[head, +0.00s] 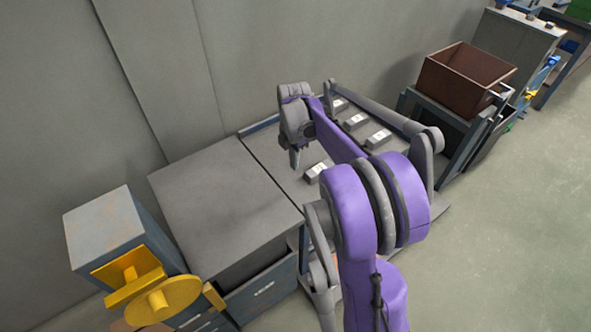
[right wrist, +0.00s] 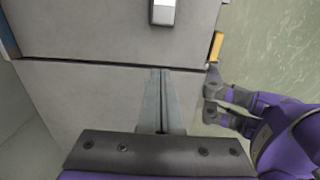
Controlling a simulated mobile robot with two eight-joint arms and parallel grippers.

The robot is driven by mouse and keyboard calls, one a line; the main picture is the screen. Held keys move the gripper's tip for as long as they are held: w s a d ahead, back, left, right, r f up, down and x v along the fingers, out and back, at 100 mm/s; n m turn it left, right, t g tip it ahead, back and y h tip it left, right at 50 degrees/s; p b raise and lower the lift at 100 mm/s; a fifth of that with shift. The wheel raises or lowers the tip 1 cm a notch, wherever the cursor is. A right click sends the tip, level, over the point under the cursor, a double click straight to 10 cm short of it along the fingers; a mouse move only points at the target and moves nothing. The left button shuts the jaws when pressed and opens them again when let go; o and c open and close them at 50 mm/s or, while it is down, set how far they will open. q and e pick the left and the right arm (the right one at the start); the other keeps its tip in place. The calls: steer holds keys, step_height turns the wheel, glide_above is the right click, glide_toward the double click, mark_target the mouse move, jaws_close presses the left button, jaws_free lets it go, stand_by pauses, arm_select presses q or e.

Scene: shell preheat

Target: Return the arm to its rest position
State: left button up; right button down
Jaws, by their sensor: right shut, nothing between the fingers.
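My right arm is purple and grey and reaches over the grey workbench in the head view. My right gripper (head: 295,160) points down above the bench top and is shut and empty. In the right wrist view its fingers (right wrist: 161,128) lie together over a bare grey surface, near the seam between two bench tops. My left gripper does not show in either view.
Several dark blocks with white labels (head: 355,121) lie on the far bench top. The near cabinet top (head: 215,190) is bare, with a drawer front below. A yellow-and-grey machine (head: 140,285) stands left. A brown bin (head: 465,75) stands at the back right. Open floor (head: 500,230) lies right.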

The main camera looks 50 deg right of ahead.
steer(key=shift+r, duration=0.45)
steer(key=s+a+r+m+t+p, duration=0.1)
steer(key=s+a+r+m+p, duration=0.2)
steer(key=a, duration=0.6)
steer(key=s+a+r+m+t+p, duration=0.15)
steer(key=a+m, duration=0.25)
steer(key=a, duration=0.5)
steer(key=s+a+m+t+p, duration=0.2)
steer(key=s+a+m+t, duration=0.1)
steer(key=s+a+m, duration=0.4)
steer(key=a+m, duration=0.1)
steer(key=a, duration=0.2)
steer(key=shift+s+a+r, duration=0.15)
steer(key=shift+a, duration=0.1)
